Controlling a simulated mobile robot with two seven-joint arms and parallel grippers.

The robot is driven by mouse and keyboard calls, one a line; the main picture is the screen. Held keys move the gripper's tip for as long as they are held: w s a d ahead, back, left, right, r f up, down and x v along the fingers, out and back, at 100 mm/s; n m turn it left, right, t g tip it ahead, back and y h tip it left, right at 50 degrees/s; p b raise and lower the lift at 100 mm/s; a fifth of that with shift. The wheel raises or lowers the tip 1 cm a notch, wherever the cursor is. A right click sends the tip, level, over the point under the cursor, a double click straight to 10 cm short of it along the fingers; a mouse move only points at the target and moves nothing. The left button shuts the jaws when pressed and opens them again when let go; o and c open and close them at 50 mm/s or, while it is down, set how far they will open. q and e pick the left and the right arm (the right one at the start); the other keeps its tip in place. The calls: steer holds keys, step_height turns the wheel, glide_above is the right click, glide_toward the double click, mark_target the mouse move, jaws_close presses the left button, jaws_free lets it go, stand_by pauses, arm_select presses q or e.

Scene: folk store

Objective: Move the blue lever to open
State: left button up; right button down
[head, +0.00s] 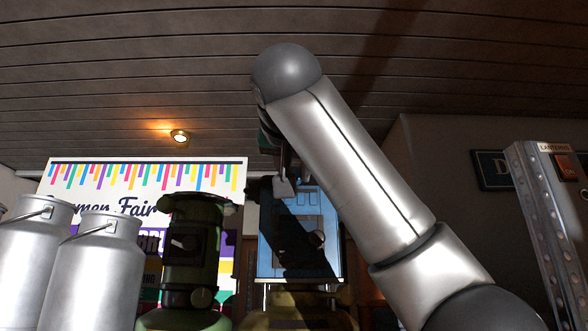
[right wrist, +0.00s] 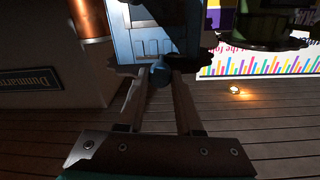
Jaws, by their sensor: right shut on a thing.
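The blue lever shows in the right wrist view as a round blue knob (right wrist: 160,71) in front of a blue panel (right wrist: 150,38). My right gripper (right wrist: 161,82) is shut on this knob, one finger on each side. In the head view my right arm reaches up and left, and the right gripper (head: 283,187) hangs down at the top of the blue panel (head: 314,262). The lever is hidden there, and its angle is hard to tell. My left gripper is not in view.
A dark green lantern-like device (head: 190,245) stands left of the panel, and a yellowish one (head: 293,312) sits below it. Metal milk cans (head: 95,270) are at the left. A riveted metal post (head: 545,235) with a red switch (head: 568,168) is at the right.

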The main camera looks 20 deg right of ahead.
steer(key=shift+s+d+b, duration=0.2)
steer(key=shift+d+b, duration=0.35)
steer(key=shift+d, duration=0.2)
steer(key=c, duration=0.6)
jaws_free()
steer(key=shift+d, duration=0.1)
steer(key=shift+o, duration=0.2)
steer(key=b+v, duration=0.6)
steer(key=v, duration=0.9)
steer(key=shift+s, duration=0.15)
